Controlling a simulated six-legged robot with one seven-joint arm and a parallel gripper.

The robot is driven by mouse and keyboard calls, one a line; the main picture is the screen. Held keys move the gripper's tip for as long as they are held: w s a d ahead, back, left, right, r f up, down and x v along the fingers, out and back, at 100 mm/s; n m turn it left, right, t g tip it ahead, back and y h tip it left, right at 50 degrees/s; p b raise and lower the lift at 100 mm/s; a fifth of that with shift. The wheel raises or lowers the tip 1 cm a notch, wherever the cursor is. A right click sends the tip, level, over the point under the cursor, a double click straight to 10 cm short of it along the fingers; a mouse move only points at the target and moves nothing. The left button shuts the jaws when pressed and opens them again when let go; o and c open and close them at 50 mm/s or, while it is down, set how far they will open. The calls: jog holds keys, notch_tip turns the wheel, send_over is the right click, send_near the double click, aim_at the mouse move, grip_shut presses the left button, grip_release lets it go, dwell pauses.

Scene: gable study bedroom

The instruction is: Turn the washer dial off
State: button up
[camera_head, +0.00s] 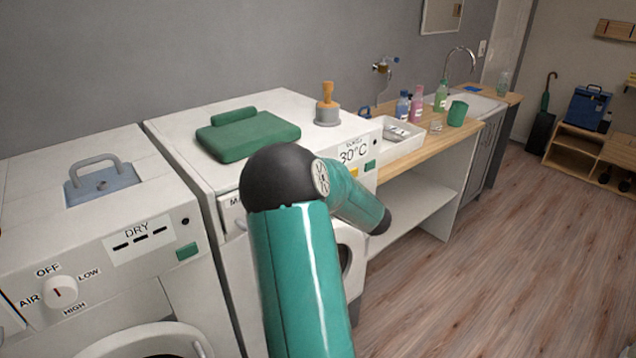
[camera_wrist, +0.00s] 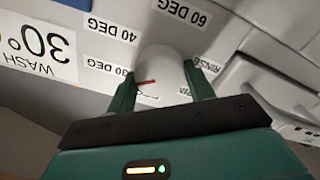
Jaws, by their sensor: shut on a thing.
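The washer (camera_head: 262,110) is the middle white machine in the head view, with a "WASH 30°" label that shows upside down in the wrist view. Its white round dial (camera_wrist: 163,66) is in the wrist view, with a red pointer line aimed left in the picture, near the "30 DEG" label (camera_wrist: 110,69). My gripper (camera_wrist: 160,70) is shut on the dial, one green finger on each side. In the head view my arm hides the dial and gripper. Labels "40 DEG", "60 DEG" and "RINSE" surround the dial; another label below is mostly hidden.
A dryer (camera_head: 150,225) with its own dial (camera_head: 61,291) stands at the left. On the washer lie a green folded cloth (camera_head: 248,133) and a brush-like item (camera_head: 327,105). A wooden counter (camera_head: 415,152) with bottles and a tray adjoins it. The floor (camera_head: 470,265) at right is clear.

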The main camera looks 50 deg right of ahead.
jog(key=shift+a+f+n, duration=0.1)
jog(key=shift+n, duration=3)
jog(key=o, duration=1)
jog(key=shift+c, duration=0.2)
